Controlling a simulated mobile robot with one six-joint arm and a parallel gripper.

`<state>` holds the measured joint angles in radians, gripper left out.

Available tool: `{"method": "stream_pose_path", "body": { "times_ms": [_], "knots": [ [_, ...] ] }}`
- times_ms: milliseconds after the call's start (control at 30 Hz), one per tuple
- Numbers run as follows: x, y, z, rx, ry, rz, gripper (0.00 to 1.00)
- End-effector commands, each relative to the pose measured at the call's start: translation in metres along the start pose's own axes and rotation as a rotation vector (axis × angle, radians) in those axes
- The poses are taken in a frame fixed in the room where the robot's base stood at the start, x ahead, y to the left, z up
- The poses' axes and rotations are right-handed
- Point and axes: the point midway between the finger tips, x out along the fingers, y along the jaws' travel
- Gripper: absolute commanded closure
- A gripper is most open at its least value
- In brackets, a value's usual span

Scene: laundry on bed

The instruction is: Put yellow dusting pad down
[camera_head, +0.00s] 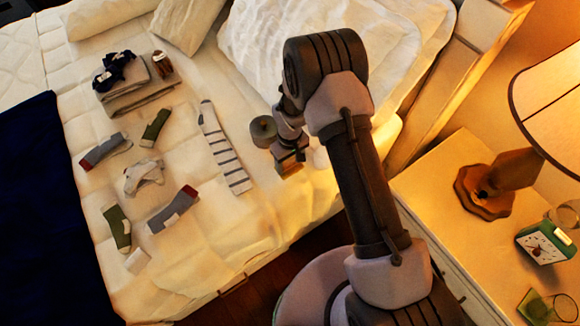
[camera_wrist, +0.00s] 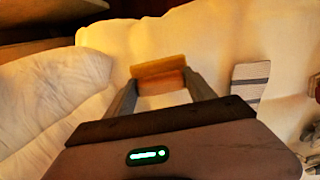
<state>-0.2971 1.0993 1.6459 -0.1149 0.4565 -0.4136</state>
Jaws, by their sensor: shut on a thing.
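The yellow dusting pad (camera_wrist: 160,72) is a flat tan-yellow block between my two fingertips in the wrist view. My gripper (camera_wrist: 163,85) is shut on it. In the head view my gripper (camera_head: 290,160) is low over the right part of the bed, to the right of the striped sock. The pad there is mostly hidden by the gripper and looks dark. Whether it touches the bed cover cannot be told.
The striped sock (camera_head: 224,150) lies left of my gripper and also shows in the wrist view (camera_wrist: 250,80). Several socks, a crumpled white cloth (camera_head: 144,177) and folded towels (camera_head: 135,92) lie further left. White pillows (camera_head: 330,45) are behind. A nightstand (camera_head: 440,200) with a lamp (camera_head: 497,180) stands right.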

Motion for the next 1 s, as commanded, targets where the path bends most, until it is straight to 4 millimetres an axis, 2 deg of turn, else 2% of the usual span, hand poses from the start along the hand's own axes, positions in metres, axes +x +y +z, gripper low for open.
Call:
{"method": "stream_pose_path", "body": {
  "times_ms": [33,100,400,433,533,767,833,1000],
  "knots": [
    [0.014,0.000,0.001,0.001,-0.002,-0.001,0.69],
    [0.024,0.000,0.001,0.001,-0.001,0.000,0.69],
    [0.025,0.000,0.001,0.001,0.000,0.001,0.69],
    [0.025,0.000,0.001,0.001,0.000,0.001,0.35],
    [0.024,0.000,0.001,0.001,0.000,0.001,0.15],
    [0.023,0.000,0.001,0.001,0.000,0.001,0.15],
    [0.016,0.000,0.001,0.001,0.001,0.001,0.15],
    [-0.030,0.001,0.000,0.000,0.003,0.001,0.15]
  ]
}}
